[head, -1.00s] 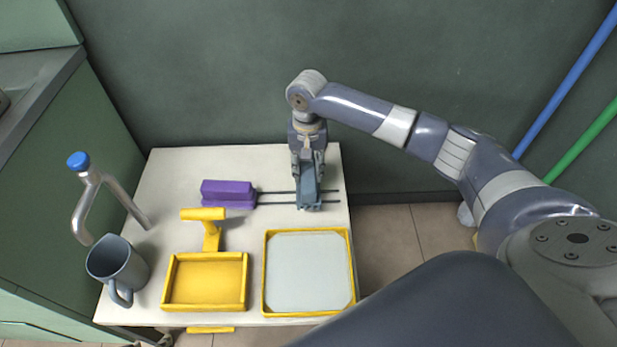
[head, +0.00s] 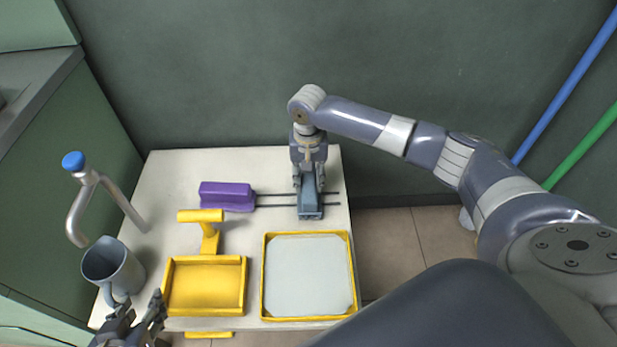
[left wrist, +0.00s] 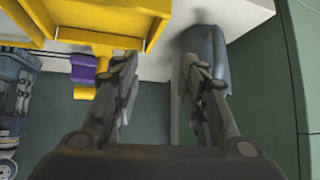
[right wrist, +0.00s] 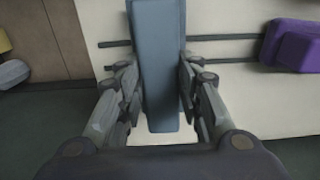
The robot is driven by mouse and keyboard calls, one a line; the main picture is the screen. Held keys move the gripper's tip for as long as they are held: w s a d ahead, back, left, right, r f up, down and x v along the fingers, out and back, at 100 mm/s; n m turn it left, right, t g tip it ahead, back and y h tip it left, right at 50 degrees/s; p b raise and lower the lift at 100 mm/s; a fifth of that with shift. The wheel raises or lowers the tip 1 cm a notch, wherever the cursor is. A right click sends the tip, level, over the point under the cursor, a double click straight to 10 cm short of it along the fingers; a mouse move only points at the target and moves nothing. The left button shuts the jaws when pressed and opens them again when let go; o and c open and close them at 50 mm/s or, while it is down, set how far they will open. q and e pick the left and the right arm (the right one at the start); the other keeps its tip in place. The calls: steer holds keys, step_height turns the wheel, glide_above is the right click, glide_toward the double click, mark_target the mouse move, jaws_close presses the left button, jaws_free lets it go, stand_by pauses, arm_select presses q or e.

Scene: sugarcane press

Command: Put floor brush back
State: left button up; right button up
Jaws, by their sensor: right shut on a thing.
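A blue-grey block-shaped piece (head: 310,208), perhaps the floor brush, lies across two thin dark rails (head: 275,199) at the back right of the white table. My right gripper (head: 309,185) is above it and shut on it. In the right wrist view the piece (right wrist: 158,60) lies between both fingers (right wrist: 160,90), over the rails. Its underside is hidden, so I cannot tell whether it rests on the rails. My left gripper (head: 143,306) is at the table's front left, near the grey mug (head: 112,266). In the left wrist view its fingers (left wrist: 158,68) are apart and empty.
A purple block (head: 227,196) sits at the rails' left end. A yellow tray (head: 206,312) with an upright handle and a yellow-rimmed pale tray (head: 262,280) stand in front. A bent metal tap (head: 75,205) is left. Blue (head: 565,85) and green (head: 585,140) poles lean right.

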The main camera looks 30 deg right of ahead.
steer(key=shift+f, duration=0.25)
steer(key=o, duration=0.9)
arm_select(q)
steer(key=shift+s+a+f+g, duration=0.2)
steer(key=shift+s+f+g, duration=0.15)
steer(key=shift+s, duration=0.15)
steer(key=shift+s+a+f+g, duration=0.15)
steer(key=shift+s+f+g, duration=0.15)
steer(key=shift+s, duration=0.15)
arm_select(e)
steer(key=shift+o, duration=0.2)
